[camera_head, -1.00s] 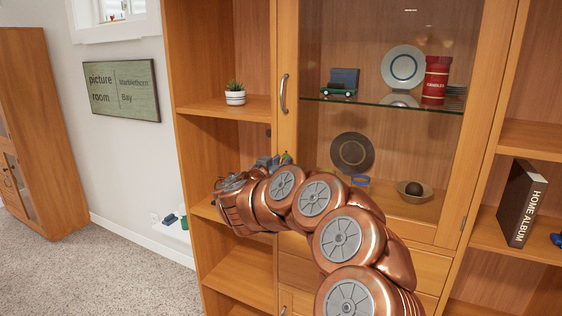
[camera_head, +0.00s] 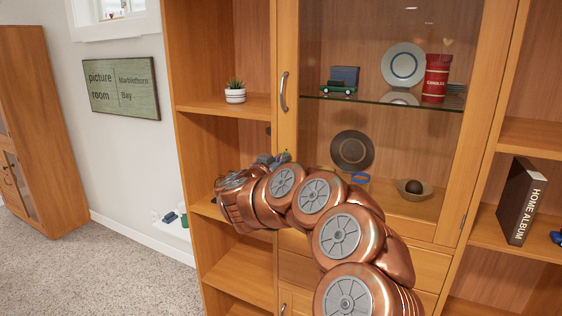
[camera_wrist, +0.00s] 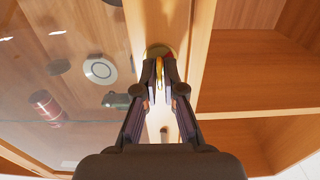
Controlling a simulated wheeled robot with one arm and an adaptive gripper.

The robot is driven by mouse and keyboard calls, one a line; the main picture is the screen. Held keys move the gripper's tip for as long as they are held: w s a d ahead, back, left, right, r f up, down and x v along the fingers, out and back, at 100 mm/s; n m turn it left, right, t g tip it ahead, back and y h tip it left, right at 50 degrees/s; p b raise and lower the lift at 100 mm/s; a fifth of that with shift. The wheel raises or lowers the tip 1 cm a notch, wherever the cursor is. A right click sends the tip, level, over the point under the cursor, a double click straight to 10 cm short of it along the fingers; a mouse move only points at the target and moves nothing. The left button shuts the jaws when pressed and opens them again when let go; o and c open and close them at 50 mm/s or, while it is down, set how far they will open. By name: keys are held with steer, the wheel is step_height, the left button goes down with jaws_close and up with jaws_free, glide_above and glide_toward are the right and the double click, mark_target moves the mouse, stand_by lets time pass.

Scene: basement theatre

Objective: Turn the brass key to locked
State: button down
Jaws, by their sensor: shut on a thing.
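The brass key (camera_wrist: 159,70) shows as a thin yellow sliver between my fingertips in the wrist view, in front of a round brass plate (camera_wrist: 158,50) on the wooden door frame (camera_wrist: 150,20). My gripper (camera_wrist: 159,76) is shut on the key, pointing straight at the plate. Its fingers cover most of the key, so I cannot tell how far it is turned. In the head view, my gripper (camera_head: 278,159) is at the cabinet door's left edge, and my copper arm hides the key and lock.
The glass-doored cabinet (camera_head: 380,115) holds a red canister (camera_head: 436,79), plates and a green toy car (camera_head: 338,89). A curved metal handle (camera_head: 284,92) is above my gripper. Open shelves with a potted plant (camera_head: 235,94) are to the left.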

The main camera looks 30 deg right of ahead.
steer(key=m+b, duration=0.1)
steer(key=m, duration=0.1)
steer(key=m+b, duration=0.1)
steer(key=shift+f+m+b, duration=0.25)
steer(key=shift+m+b, duration=0.05)
steer(key=shift+m, duration=0.1)
steer(key=m+b, duration=0.4)
steer(key=m, duration=0.1)
steer(key=shift+s, duration=0.1)
steer(key=m+b, duration=0.4)
steer(key=m, duration=0.1)
steer(key=shift+f+m, duration=0.15)
steer(key=shift+m, duration=0.25)
steer(key=shift+m+b, duration=1.35)
steer(key=shift+m, duration=0.35)
steer(key=shift+d+r, duration=0.1)
steer(key=shift+r, duration=0.1)
steer(key=c, duration=1.3)
jaws_free()
steer(key=shift+c, duration=0.2)
